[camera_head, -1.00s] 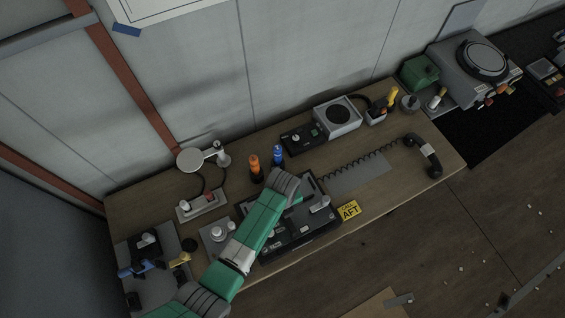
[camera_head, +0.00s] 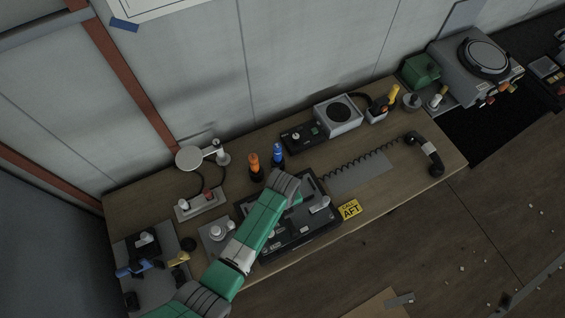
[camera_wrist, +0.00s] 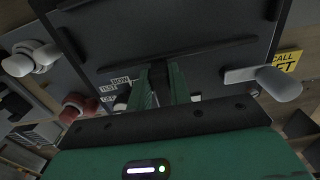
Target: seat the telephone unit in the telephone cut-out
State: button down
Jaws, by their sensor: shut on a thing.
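My gripper (camera_head: 287,187) is over the middle of the bench, at the upper part of a dark flat unit (camera_head: 300,228) with small labels and a lever. In the wrist view my gripper's green fingers (camera_wrist: 163,88) are shut on a small black part at this dark unit (camera_wrist: 205,25). A black telephone handset (camera_head: 424,156) lies at the right end of the bench. Its coiled cord (camera_head: 355,165) runs left to the dark unit's upper right corner. My arm hides the unit's left part. I cannot tell whether the unit sits in a cut-out or above it.
A bare grey plate (camera_head: 362,174) lies below the cord. A yellow CALL AFT label (camera_head: 349,210) touches the unit's right side. Orange (camera_head: 254,164) and blue (camera_head: 278,154) handles stand behind my gripper. A grey knob box (camera_head: 217,237) is left. A speaker box (camera_head: 338,116) stands at the back.

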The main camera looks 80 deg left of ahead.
jog(key=shift+f, duration=0.2)
jog(key=c, duration=1.2)
grip_release()
jog(key=shift+w+a, duration=0.1)
notch_tip(320, 180, up, 8)
jog(key=shift+f, duration=0.1)
dwell(0.5)
